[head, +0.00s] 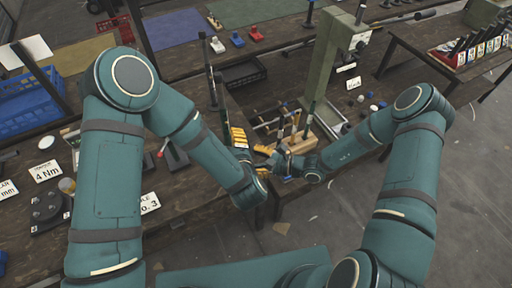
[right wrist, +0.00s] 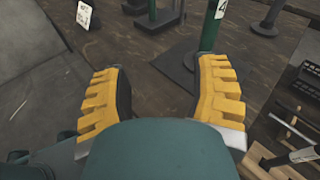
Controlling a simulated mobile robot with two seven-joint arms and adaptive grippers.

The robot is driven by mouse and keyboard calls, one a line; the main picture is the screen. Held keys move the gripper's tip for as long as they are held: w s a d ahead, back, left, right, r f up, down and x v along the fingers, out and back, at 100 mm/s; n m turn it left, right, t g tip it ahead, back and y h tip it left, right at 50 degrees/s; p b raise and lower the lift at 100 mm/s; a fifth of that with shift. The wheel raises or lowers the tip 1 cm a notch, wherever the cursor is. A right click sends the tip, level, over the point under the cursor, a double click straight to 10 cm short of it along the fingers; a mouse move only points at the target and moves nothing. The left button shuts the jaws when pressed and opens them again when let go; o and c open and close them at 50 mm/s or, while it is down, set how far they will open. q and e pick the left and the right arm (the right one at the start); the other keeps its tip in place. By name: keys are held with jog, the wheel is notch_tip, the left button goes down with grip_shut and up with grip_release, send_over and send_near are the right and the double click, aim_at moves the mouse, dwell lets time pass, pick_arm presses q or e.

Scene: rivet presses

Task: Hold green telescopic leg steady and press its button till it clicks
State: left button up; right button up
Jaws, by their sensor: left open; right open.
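A green upright post (right wrist: 210,30), which looks like the telescopic leg, stands on a dark base in the right wrist view, beyond my right finger; its top is cut off and no button can be made out. In the head view a slim dark-green post (head: 309,118) rises by a wooden block; I cannot tell whether it is the same one. My left gripper (head: 250,146), with yellow ribbed fingers, is open near the table's front edge. My right gripper (right wrist: 160,68) is open with nothing between its fingers; in the head view it is small and partly hidden beside the left one.
A wooden block (head: 298,145) and a metal tray (head: 334,122) lie close to the grippers. A tall green-grey press column (head: 325,60) stands behind. A blue crate (head: 28,108) is at the left. Bare floor lies at the right.

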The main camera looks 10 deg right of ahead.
aim_at(229, 134)
jog(key=w+a+m+t, duration=0.1)
jog(key=w+a, duration=0.2)
jog(key=w, duration=0.1)
jog(key=w+a+m+t, duration=0.2)
jog(key=w+a, duration=0.1)
jog(key=w, duration=0.2)
jog(key=w+a+r+m+t+h, duration=0.1)
jog(key=w+a+t, duration=0.1)
jog(key=w+a, duration=0.1)
jog(key=shift+w+r+m, duration=0.1)
jog(key=shift+w+m, duration=0.3)
jog(key=shift+w, duration=0.35)
grip_shut()
